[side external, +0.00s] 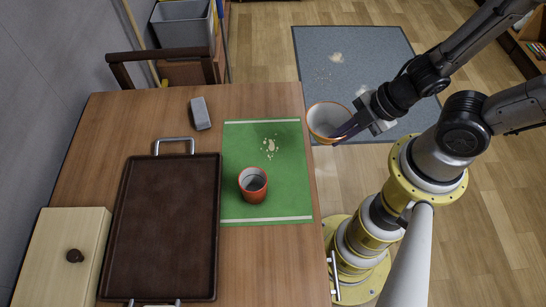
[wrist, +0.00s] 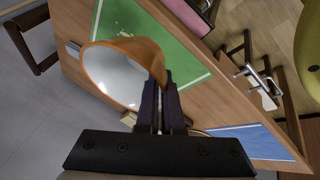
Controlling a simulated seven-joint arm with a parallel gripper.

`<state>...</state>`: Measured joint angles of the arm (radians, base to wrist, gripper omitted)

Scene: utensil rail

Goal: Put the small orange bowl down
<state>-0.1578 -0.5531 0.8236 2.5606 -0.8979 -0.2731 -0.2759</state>
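The small orange bowl (side external: 326,121) has a white inside and an orange outside. My gripper (side external: 345,131) is shut on its rim and holds it tilted in the air by the table's right edge, near the green mat's far end. In the wrist view the bowl (wrist: 125,72) is pinched at its wall between the fingers (wrist: 160,88), its white inside showing. The fingertips are partly hidden by the bowl.
On the wooden table (side external: 150,105), a green mat (side external: 290,195) bears a red cup (side external: 253,191) and crumbs. A brown tray (side external: 165,235), a grey block (side external: 201,114) and a wooden box (side external: 60,250) stand left. Crumbs also lie on the grey floor mat (side external: 375,55).

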